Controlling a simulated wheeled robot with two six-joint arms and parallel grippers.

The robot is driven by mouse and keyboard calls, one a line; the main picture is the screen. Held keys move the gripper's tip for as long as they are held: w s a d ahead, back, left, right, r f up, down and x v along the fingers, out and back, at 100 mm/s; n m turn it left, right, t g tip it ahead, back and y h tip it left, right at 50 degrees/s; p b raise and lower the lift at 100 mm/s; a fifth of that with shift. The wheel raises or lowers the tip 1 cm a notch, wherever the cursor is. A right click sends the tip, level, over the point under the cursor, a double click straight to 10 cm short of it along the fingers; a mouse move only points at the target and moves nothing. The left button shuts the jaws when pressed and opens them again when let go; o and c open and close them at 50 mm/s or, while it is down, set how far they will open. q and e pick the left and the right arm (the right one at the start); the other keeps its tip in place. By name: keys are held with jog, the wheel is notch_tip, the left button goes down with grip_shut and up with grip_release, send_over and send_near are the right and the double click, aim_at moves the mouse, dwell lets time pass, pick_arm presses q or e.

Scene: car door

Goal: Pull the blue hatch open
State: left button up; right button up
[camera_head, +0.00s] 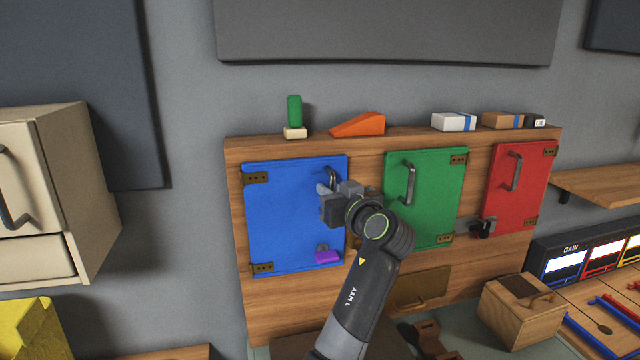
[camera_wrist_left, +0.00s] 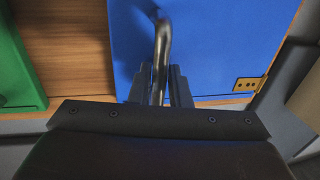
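The blue hatch (camera_head: 290,215) is a flat door at the left of a wooden cabinet, with brown hinges on its left edge. It looks closed against the cabinet front. Its dark bar handle (camera_head: 332,176) is near the upper right corner. My left gripper (camera_head: 325,192) is at this handle and partly hides it. In the left wrist view, the handle (camera_wrist_left: 161,50) of the blue hatch (camera_wrist_left: 215,50) runs between the two fingers (camera_wrist_left: 160,88), which look closed on it. A purple latch piece (camera_head: 327,257) is at the hatch's lower right. My right gripper is not seen.
A green hatch (camera_head: 428,210) and a red hatch (camera_head: 520,190) are to the right on the wooden cabinet (camera_head: 275,318). Small blocks, including an orange wedge (camera_head: 360,124), stand on its top. A cream cabinet (camera_head: 70,180) stands at the left, with a gap of wall between.

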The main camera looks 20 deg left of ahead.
pick_arm(q)
jog(key=shift+w, duration=0.1)
jog(key=shift+r, duration=0.1)
jog(key=shift+d, duration=0.1)
jog(key=shift+c, duration=0.4)
grip_shut()
